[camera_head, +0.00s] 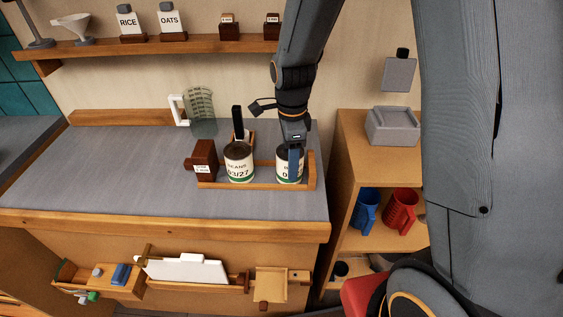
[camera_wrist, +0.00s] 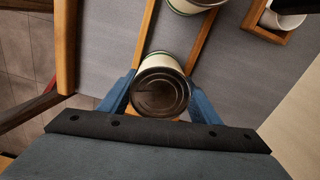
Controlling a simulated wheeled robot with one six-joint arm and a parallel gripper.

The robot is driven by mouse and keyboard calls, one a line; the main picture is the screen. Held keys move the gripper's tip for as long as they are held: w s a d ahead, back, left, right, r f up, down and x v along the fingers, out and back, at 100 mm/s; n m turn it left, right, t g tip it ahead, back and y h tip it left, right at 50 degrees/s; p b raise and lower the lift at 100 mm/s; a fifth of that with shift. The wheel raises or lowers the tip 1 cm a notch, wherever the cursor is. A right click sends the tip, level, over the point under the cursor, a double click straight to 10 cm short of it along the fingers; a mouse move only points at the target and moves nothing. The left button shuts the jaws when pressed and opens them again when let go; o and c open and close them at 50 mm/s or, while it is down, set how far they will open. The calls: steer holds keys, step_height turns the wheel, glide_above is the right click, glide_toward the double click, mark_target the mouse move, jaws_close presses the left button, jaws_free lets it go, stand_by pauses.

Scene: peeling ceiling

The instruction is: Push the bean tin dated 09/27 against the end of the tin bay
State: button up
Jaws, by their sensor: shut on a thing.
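The wooden tin bay (camera_head: 260,184) lies on the grey counter and holds two tins with white and green labels. The left tin (camera_head: 240,170) reads beans 03/27. My gripper (camera_head: 293,174) points down and is shut on the right tin (camera_head: 282,175), near the bay's right end wall (camera_head: 311,170). A blue finger covers most of its label; only a leading 0 of the date shows. In the wrist view the blue fingers (camera_wrist: 160,100) flank this upright tin (camera_wrist: 161,88) between the bay's rails. I cannot tell whether it touches the end wall. The other tin (camera_wrist: 195,5) stands apart from it.
A dark wooden block (camera_head: 203,157) with a label stands at the bay's left end. A glass jug (camera_head: 201,112) stands behind it on the counter. A lower shelf unit with blue (camera_head: 367,208) and red (camera_head: 400,210) mugs is to the right. The counter's left part is clear.

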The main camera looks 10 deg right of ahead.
steer(key=shift+s+d, duration=0.15)
steer(key=shift+d, duration=0.5)
stand_by(0.3)
steer(key=shift+p, duration=0.45)
stand_by(0.4)
steer(key=o, duration=1.3)
steer(key=shift+c, duration=0.2)
steer(key=shift+r, duration=0.1)
steer(key=shift+r+b, duration=1)
steer(key=shift+r, duration=2.8)
